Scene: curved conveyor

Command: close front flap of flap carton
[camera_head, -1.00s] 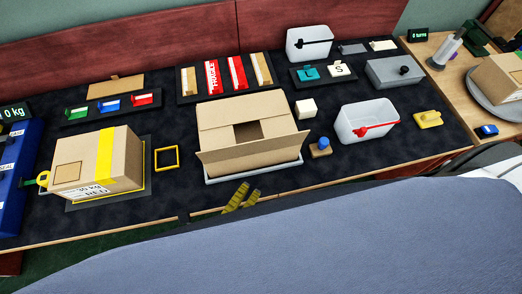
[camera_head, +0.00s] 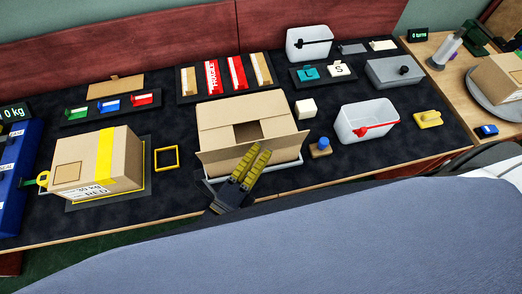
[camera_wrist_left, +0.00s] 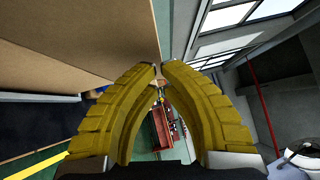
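The brown flap carton (camera_head: 216,141) stands on a light tray (camera_head: 292,165) in the middle of the table. Its back flap (camera_head: 240,108) stands up, the side flaps look folded inward, and a dark gap shows between them. Its front flap (camera_head: 222,160) sticks outward toward me, partly hidden by my left gripper. My left gripper (camera_head: 259,149), with yellow ridged fingers, lies in front of that flap, tips close to it; I cannot tell if they touch. In the left wrist view its fingertips (camera_wrist_left: 159,69) nearly meet, with nothing clearly between them, beside a large cardboard surface (camera_wrist_left: 75,35). My right gripper is not in view.
A taped carton (camera_head: 85,165) and yellow square frame (camera_head: 166,158) are left of the flap carton. A white cube (camera_head: 306,108), a blue-knobbed block (camera_head: 320,147) and a clear bin (camera_head: 366,121) are at its right. A rack of packets (camera_head: 225,76) stands behind.

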